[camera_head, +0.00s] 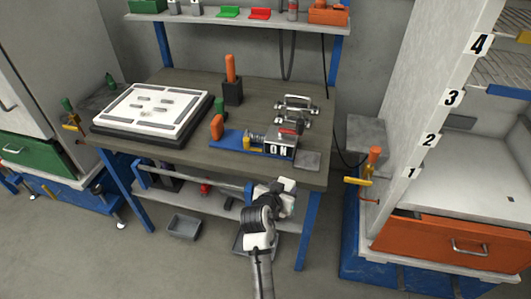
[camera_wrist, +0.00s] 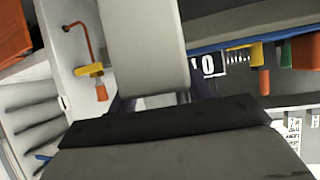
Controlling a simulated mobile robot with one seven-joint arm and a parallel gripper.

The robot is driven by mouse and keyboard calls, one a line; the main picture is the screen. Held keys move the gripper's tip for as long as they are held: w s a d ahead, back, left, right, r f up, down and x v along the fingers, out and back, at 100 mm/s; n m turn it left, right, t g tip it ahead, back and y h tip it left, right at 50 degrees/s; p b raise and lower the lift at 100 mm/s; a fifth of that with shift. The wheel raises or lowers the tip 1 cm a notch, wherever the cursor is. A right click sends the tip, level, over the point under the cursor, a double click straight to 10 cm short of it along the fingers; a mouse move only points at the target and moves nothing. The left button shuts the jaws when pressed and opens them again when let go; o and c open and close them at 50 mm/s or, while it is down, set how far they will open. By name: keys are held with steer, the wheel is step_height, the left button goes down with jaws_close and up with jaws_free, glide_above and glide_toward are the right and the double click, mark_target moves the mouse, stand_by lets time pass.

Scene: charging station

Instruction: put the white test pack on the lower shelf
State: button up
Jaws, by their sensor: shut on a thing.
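My gripper (camera_head: 284,190) is in front of the workbench's front edge, near its right leg. A pale, smooth block, which looks like the white test pack (camera_wrist: 145,45), fills the upper middle of the wrist view. My gripper is shut on it; the contact is mostly hidden behind the dark gripper body. In the head view the pack is small and hard to separate from my white wrist parts. The lower shelf (camera_head: 178,182) is under the benchtop, left of my gripper. My arm hides its right part.
A red item (camera_head: 205,189) stands on the shelf. A grey bin (camera_head: 185,227) is on the floor. The benchtop (camera_head: 195,155) holds a white-topped panel (camera_head: 130,105) and a blue clamp fixture (camera_head: 230,143). An orange drawer (camera_head: 440,243) stands at right.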

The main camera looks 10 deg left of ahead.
steer(key=s+d+f, duration=0.1)
steer(key=d+f, duration=0.2)
steer(key=f, duration=0.3)
steer(key=s+d+f+m+h, duration=0.1)
steer(key=d+f, duration=0.2)
steer(key=f, duration=0.4)
steer(key=shift+s+d+f, duration=0.2)
steer(key=shift+s+d, duration=0.1)
steer(key=shift+d, duration=0.05)
